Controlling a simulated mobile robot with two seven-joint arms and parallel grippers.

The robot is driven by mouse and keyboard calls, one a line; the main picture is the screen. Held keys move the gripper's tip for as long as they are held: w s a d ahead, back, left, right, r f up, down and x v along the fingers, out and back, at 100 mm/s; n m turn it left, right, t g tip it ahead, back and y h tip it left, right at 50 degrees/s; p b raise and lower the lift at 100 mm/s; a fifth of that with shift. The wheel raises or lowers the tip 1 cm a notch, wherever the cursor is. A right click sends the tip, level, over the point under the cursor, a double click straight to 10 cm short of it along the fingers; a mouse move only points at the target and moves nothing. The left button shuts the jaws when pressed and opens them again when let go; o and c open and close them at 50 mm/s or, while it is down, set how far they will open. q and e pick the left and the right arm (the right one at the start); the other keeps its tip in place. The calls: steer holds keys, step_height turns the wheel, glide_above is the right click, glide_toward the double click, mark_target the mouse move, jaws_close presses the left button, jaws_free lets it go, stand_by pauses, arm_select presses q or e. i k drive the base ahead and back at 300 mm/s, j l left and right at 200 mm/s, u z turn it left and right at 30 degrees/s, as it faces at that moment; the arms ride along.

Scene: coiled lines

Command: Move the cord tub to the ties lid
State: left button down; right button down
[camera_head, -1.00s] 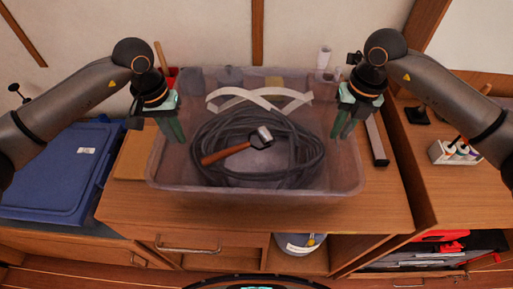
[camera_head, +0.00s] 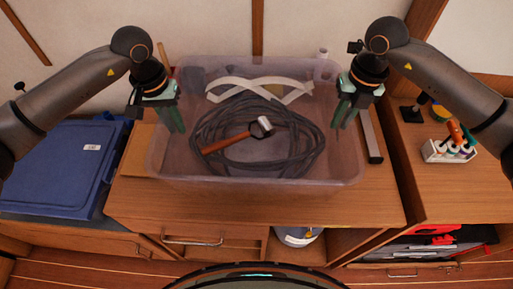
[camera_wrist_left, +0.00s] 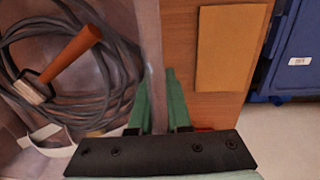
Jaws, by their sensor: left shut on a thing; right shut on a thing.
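The cord tub (camera_head: 240,181) is a see-through, purplish bin over the wooden bench top. It holds a dark coiled cord (camera_head: 295,150), a hammer (camera_head: 228,143) with a brown handle, and white strips (camera_head: 235,84). My left gripper (camera_head: 177,122) is shut on the tub's left wall, which also shows between its green fingers in the left wrist view (camera_wrist_left: 148,45). My right gripper (camera_head: 344,118) is shut on the right wall. A blue lid (camera_head: 62,165) with a white label (camera_head: 92,147) lies at left, apart from the tub; its label is unreadable.
A tan board (camera_head: 139,155) lies between the tub and the blue lid. A grey bar (camera_head: 371,140) lies right of the tub. A white rack of bottles (camera_head: 448,150) stands further right. A white cylinder (camera_head: 322,56) stands behind the tub. The bench front strip is clear.

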mark_target(50, 160)
steer(key=k+j, duration=0.1)
steer(key=j, duration=0.7)
steer(key=k+j, duration=0.1)
steer(key=j, duration=0.7)
steer(key=k+j, duration=0.1)
steer(key=j, duration=0.7)
steer(key=k+j, duration=0.1)
steer(key=j, duration=0.65)
